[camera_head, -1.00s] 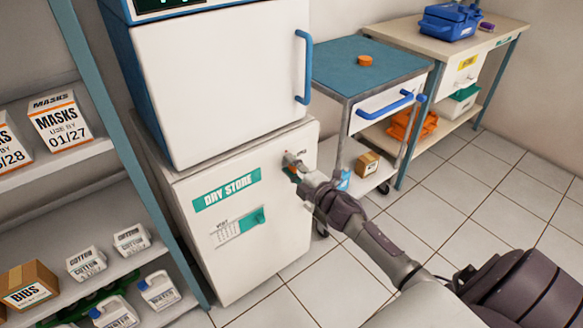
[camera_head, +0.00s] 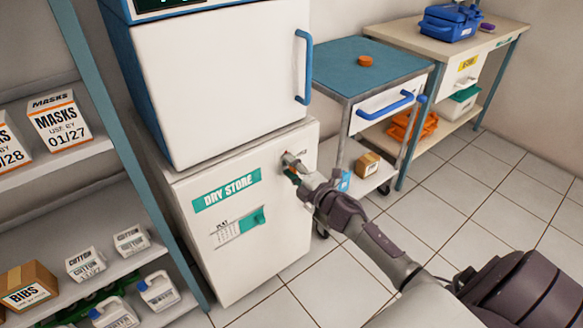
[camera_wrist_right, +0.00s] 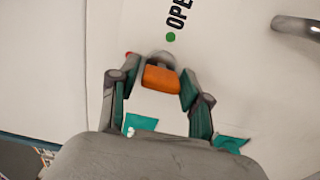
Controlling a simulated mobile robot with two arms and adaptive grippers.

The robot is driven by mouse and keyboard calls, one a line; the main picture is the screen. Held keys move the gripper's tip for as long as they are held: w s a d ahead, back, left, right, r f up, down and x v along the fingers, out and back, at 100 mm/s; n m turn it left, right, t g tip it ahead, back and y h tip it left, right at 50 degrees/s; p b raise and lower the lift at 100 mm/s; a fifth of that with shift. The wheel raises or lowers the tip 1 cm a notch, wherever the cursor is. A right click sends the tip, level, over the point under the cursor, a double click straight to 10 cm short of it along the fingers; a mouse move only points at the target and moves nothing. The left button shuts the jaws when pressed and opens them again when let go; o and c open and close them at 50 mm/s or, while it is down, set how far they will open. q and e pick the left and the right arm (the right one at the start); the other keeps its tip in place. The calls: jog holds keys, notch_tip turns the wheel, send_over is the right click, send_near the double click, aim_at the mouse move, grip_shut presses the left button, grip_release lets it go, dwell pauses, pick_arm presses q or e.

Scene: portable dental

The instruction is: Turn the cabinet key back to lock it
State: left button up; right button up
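The white cabinet (camera_head: 275,240) labelled DRY STORE stands below a blue-edged white unit, its door looking closed. The orange key (camera_wrist_right: 161,79) is at the lock on the cabinet front, near the upper right of the door. A green dot (camera_wrist_right: 170,37) beside partly visible "OPE" lettering lies beyond the key. My left gripper is out of view.
The upper unit has a blue handle (camera_head: 304,67). A trolley (camera_head: 370,70) with a blue top and an orange item stands at the right. A shelf (camera_head: 80,165) with boxes and bottles is at the left. Tiled floor is clear in front.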

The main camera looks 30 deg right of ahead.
jog(key=shift+o, duration=0.4)
jog(key=s+d, duration=0.1)
jog(key=s, duration=1.1)
